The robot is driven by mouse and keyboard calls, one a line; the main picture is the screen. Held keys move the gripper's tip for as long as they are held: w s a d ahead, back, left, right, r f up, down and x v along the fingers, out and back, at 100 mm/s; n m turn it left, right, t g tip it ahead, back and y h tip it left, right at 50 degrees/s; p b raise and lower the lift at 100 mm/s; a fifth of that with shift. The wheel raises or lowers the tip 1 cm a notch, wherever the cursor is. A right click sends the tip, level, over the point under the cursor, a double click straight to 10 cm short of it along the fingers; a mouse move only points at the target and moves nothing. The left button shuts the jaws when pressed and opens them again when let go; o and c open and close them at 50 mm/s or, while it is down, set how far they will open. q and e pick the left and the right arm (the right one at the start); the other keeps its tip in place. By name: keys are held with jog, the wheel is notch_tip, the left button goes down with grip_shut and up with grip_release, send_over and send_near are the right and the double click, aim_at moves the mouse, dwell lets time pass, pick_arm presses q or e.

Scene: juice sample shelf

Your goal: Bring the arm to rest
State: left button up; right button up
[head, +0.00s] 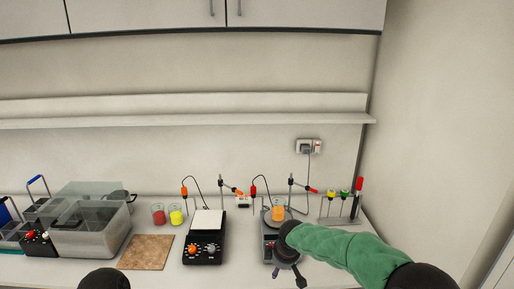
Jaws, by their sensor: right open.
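My right arm (345,252) in a green sleeve reaches in from the lower right. Its dark gripper (289,274) is open, in front of the right-hand stirrer plate (268,243). A glass with orange liquid (278,211) stands on that plate, just behind the gripper, and appears apart from it. The wrist hides part of the plate. My left gripper is not in view; only a dark rounded part, probably of my left arm, shows at the bottom left edge.
A second plate device (205,251) stands left of centre. Red (158,214) and yellow (176,215) glasses stand beside it. A brown board (146,252), a clear bath (92,225) and a rack with coloured tops (343,208) share the counter. A bare shelf (180,121) runs above.

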jog(key=s+f+m+g+y+b, duration=0.1)
jog(key=s+f+m+b, duration=0.15)
jog(key=s+f, duration=0.75)
jog(key=s+f+m+g+y+b, duration=0.15)
jog(key=s+f+m, duration=0.25)
jog(key=f, duration=1.1)
jog(key=s+d+f+m+b, duration=0.1)
jog(key=s+f+m, duration=0.3)
jog(key=s, duration=0.5)
jog(key=s+d+f+m+g+b, duration=0.1)
jog(key=s+f+m, duration=0.3)
jog(key=s+f, duration=0.4)
jog(key=shift+s+d+b, duration=0.15)
jog(key=shift+s+b, duration=0.15)
jog(key=shift+s, duration=0.8)
